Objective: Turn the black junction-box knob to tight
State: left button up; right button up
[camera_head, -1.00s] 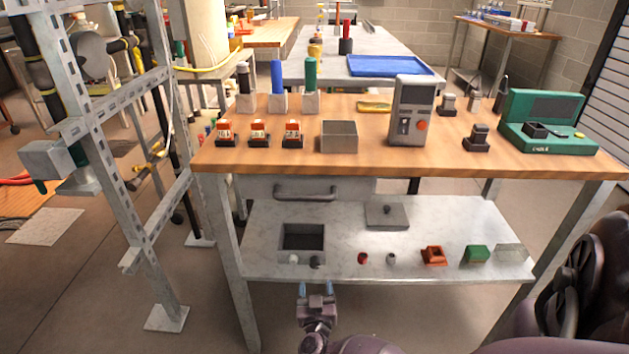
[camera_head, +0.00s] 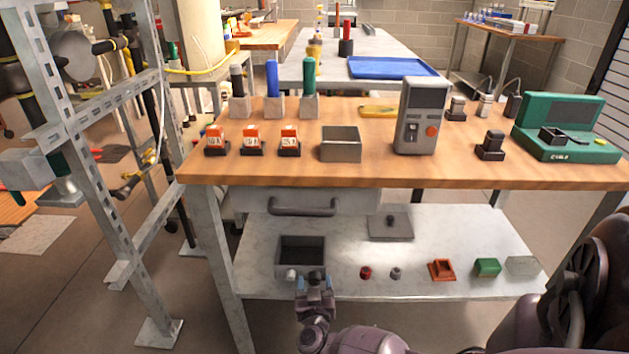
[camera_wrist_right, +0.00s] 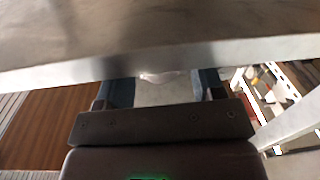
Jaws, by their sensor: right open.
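The grey open-topped junction box (camera_head: 301,252) sits at the left of the lower shelf. A white knob (camera_head: 291,274) and the black knob (camera_head: 316,273) are at its front side. My right gripper (camera_head: 315,284) is at the shelf's front edge, just in front of the black knob, and its fingers partly hide the knob. In the right wrist view the two fingers of the right gripper (camera_wrist_right: 163,88) are apart, with a blurred pale shape between them near the shelf edge. I cannot tell whether they touch the black knob. My left gripper is not in view.
The metal lower shelf (camera_head: 345,270) also holds a grey lid (camera_head: 390,226), a red knob (camera_head: 365,272), a small grey knob (camera_head: 395,273), an orange part (camera_head: 441,270) and a green block (camera_head: 487,267). The wooden tabletop (camera_head: 300,173) overhangs it. A metal frame (camera_head: 110,195) stands left.

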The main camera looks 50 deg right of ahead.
jog(key=c, duration=0.9)
jog(key=shift+m, duration=0.7)
jog(key=o, duration=0.9)
jog(key=shift+s+a, duration=0.1)
